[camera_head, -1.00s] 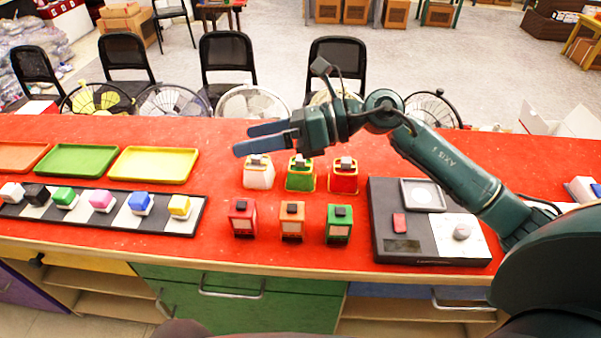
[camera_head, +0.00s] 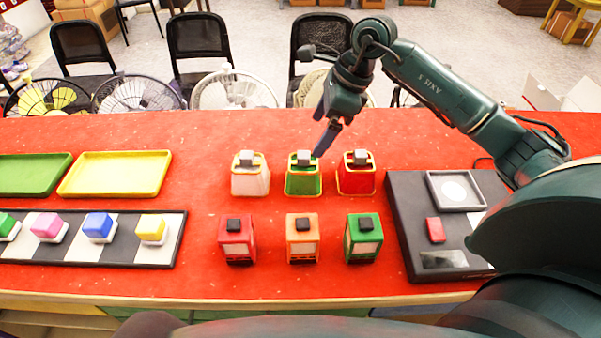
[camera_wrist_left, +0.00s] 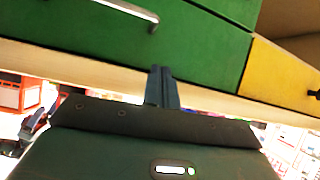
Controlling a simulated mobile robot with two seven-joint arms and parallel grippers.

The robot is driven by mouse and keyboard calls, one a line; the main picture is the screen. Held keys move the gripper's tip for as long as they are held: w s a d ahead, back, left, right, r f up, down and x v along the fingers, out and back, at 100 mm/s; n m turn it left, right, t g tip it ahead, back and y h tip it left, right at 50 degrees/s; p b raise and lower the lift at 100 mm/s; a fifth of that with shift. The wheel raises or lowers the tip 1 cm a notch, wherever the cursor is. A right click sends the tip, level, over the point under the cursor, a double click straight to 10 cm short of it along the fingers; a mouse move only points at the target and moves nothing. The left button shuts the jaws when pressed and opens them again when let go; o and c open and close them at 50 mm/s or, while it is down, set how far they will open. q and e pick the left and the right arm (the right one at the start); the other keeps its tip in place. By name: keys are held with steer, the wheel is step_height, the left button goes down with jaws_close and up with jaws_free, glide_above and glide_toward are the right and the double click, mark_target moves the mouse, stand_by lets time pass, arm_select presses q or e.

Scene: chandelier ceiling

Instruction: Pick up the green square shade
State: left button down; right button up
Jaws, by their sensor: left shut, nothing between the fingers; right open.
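A green tapered square shade (camera_head: 303,180) with a grey knob on top stands upright in the middle of the back row on the red counter. A second green item, a boxy green block (camera_head: 363,240) with a dark knob and pale front panel, stands at the right of the front row. My right gripper (camera_head: 323,133) is open and empty, pointing down just above and behind the back-row green shade; I cannot tell whether a fingertip touches it. My left gripper (camera_wrist_left: 162,88) is shut and empty, in front of the counter's green drawers in the left wrist view.
A white shade (camera_head: 250,181) and a red shade (camera_head: 356,180) flank the green one closely. Red (camera_head: 237,245) and orange (camera_head: 302,245) blocks stand in front. A black device (camera_head: 408,225) lies right; a yellow tray (camera_head: 115,174) lies left. Bare counter separates tray and shades.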

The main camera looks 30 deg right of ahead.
mark_target(305, 154)
steer(key=x, duration=0.5)
steer(key=p+x, duration=0.1)
steer(key=x, duration=0.4)
steer(key=shift+a+f+p, duration=0.2)
steer(key=shift+a+p, duration=0.1)
steer(key=shift+a, duration=0.05)
steer(key=shift+c, duration=0.2)
steer(key=c, duration=1.1)
